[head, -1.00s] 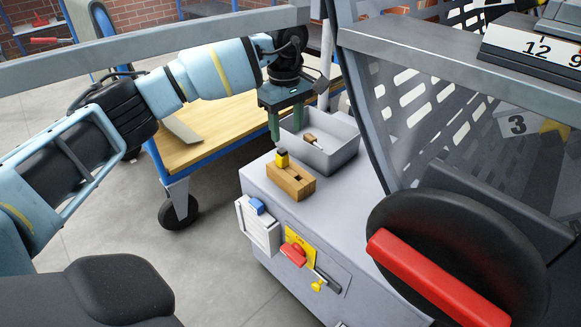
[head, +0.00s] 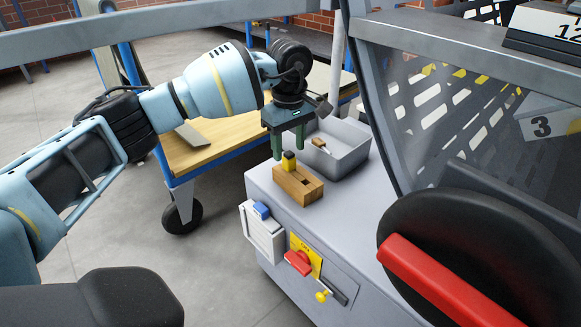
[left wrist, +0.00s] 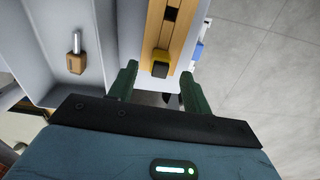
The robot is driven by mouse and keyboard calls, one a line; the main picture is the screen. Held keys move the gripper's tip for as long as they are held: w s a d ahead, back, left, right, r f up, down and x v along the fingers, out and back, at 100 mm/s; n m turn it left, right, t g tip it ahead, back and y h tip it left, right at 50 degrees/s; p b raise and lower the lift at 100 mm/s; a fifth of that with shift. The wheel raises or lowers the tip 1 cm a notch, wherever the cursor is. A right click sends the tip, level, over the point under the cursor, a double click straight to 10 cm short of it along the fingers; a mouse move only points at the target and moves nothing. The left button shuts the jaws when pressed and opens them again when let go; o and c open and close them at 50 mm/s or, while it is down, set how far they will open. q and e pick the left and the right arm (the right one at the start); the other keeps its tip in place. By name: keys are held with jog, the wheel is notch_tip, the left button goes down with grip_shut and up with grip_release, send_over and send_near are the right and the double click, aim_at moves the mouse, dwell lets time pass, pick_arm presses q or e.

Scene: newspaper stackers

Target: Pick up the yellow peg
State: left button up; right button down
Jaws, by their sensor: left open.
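The yellow peg (head: 289,161) has a dark top and stands in one end of a wooden block (head: 308,190) on the grey cabinet top. The peg also shows in the left wrist view (left wrist: 161,62), just ahead of the fingertips and between their lines. My left gripper (head: 288,157) has green fingers that are open and point down, with the peg close by at their tips. In the left wrist view the fingers (left wrist: 158,78) are apart with nothing held between them. I cannot tell whether the peg's sides touch a finger. My right gripper is not in view.
A grey bin (head: 345,150) with a small wooden-handled item (head: 320,146) stands right behind the block. A wooden-topped cart (head: 205,150) is to the left. A red-barred black wheel (head: 450,270) and a mesh guard fill the right.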

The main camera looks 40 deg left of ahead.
aim_at(289, 157)
pick_arm(q)
notch_tip(289, 157, down, 3)
jog(key=shift+r+b, duration=0.2)
jog(key=shift+b, duration=0.1)
jog(key=shift+r, duration=0.1)
jog(key=shift+c, duration=0.3)
jog(key=c, duration=1)
jog(key=shift+r, duration=0.1)
notch_tip(289, 157, up, 10)
jog(key=p, duration=0.4)
